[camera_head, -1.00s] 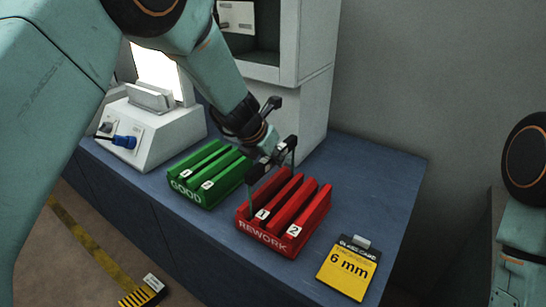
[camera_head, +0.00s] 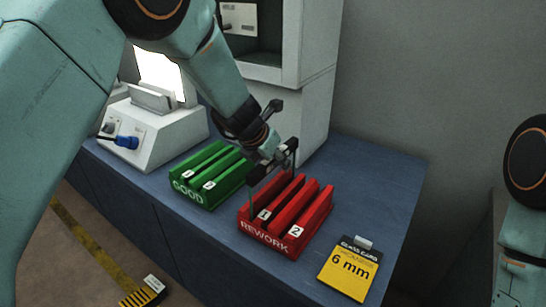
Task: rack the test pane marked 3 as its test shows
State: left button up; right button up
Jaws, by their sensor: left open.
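My left gripper (camera_head: 272,180) is open over the rear left part of the red REWORK rack (camera_head: 266,240), its fingers spread across the rack's slots. The rack has slots labelled 1 and 2. The green GOOD rack (camera_head: 190,194) stands to its left, also with two small slot labels. I cannot make out a pane marked 3. A clear pane in the rack or between the fingers would be hard to see here. My right gripper is out of view.
A white tester with a bright screen (camera_head: 160,75) and blue plug (camera_head: 127,142) stands at the left. A grey cabinet (camera_head: 305,100) rises behind the racks. A yellow 6 mm card (camera_head: 348,272) lies front right. The blue bench top (camera_head: 375,185) is clear at right.

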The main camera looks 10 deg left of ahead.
pick_arm(q)
jog(key=v, duration=1.1)
jog(key=shift+a+r, duration=0.1)
jog(key=shift+r, duration=0.25)
jog(key=shift+a+r+m, duration=0.15)
jog(key=shift+m, duration=0.35)
jog(key=s+a+f+m+t+y, duration=0.1)
jog(key=a+f+m+y, duration=0.4)
jog(key=m, duration=0.6)
jog(key=s+a+f+m+b, duration=0.2)
jog(key=s+f+m, duration=0.2)
jog(key=f+m, duration=0.25)
jog(key=s+a+f+m+b, duration=0.2)
jog(key=s+f+m, duration=0.25)
jog(key=f, duration=0.35)
jog(key=s+d+f+m+g+h+b, duration=0.1)
jog(key=s+f+m+g+b, duration=0.2)
jog(key=s+f, duration=0.9)
jog(key=s+d+f+m+g+h+b, duration=0.1)
jog(key=s+f+m+g+b, duration=0.3)
jog(key=s+f, duration=0.9)
jog(key=s+m, duration=0.1)
jog(key=s, duration=0.4)
jog(key=shift+s, duration=0.35)
